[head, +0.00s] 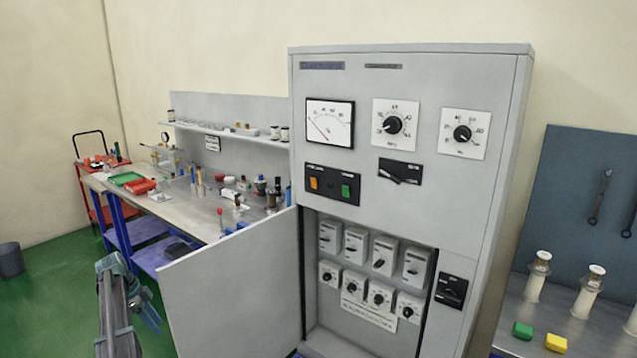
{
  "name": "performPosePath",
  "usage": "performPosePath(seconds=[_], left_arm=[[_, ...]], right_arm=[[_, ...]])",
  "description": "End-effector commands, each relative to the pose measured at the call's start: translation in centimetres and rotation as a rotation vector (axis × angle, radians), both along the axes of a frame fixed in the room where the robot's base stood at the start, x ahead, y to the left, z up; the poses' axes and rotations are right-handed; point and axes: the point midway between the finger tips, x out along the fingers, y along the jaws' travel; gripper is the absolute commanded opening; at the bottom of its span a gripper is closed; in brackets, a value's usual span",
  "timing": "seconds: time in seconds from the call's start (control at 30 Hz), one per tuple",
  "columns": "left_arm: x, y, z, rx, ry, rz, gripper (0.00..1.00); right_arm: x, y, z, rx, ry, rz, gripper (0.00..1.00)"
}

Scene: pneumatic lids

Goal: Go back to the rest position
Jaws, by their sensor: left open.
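My left gripper (130,284) shows at the lower left of the head view, on an arm that comes up from the bottom edge. It is open, and I see nothing between its fingers. It is in front of the workbench and left of the open cabinet door (232,290). In the picture a narrow gap separates it from the door's left edge. The grey control cabinet (455,200) stands in the middle, with switches and dials inside its lower opening. My right gripper is not in view.
A workbench (205,222) with red and green trays and small parts runs along the left wall. A red trolley (88,200) and a dark bin (10,261) stand farther left. At right, a table (510,343) holds insulators and green and yellow blocks. Green floor is clear at left.

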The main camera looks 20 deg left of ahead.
Motion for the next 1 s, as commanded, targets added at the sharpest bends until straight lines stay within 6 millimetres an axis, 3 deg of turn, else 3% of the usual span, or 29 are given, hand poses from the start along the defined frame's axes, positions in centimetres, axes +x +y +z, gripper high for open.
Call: performPosePath(seconds=[0.03, 0.17, 0.27, 0.4, 0.5, 0.67, 0.8, 1.0], left_arm=[[0.6, -2.2, -0.1, 0.002, 0.015, 0.002, 0.47], [2.3, -7.3, -0.2, 0.009, 0.06, 0.028, 0.47], [3.5, -13.0, -0.4, 0.022, 0.106, 0.056, 0.47], [4.5, -23.2, -0.7, 0.061, 0.182, 0.111, 0.47], [4.2, -30.5, -0.9, 0.1, 0.228, 0.161, 0.47], [1.9, -41.4, -1.1, 0.174, 0.281, 0.248, 0.47], [-1.7, -49.5, -1.2, 0.242, 0.297, 0.33, 0.47], [-8.0, -58.1, -1.2, 0.323, 0.279, 0.445, 0.47]], right_arm=[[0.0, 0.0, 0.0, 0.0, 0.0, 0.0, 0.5], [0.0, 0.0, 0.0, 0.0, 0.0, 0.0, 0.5], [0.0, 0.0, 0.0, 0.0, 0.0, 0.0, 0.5], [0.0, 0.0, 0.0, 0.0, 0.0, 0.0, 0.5], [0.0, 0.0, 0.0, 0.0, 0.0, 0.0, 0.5], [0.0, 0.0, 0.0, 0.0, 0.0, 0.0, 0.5], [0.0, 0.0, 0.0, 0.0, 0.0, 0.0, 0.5], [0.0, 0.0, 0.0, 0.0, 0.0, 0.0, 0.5]])
